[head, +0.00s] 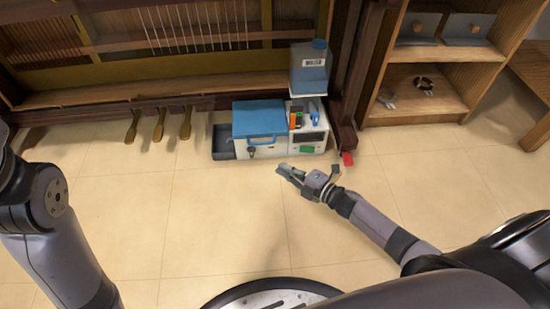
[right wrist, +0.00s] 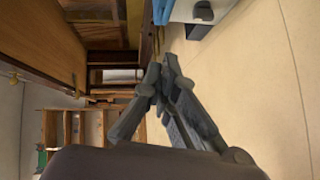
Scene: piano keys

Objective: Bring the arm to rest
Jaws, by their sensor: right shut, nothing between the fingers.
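My right gripper (head: 283,172) is low over the tiled floor in the head view, just in front of the white and blue case. Its fingers come together at the tips in the right wrist view (right wrist: 162,75), and nothing shows between them. My left arm (head: 50,215) comes in at the left edge of the head view, but its gripper is outside the frame.
The case with a blue lid (head: 258,118) stands against an opened piano (head: 150,95). A blue bottle (head: 309,70) stands on its right part. Several brass pedals (head: 159,124) stick out at left. A wooden shelf (head: 415,110) stands at right.

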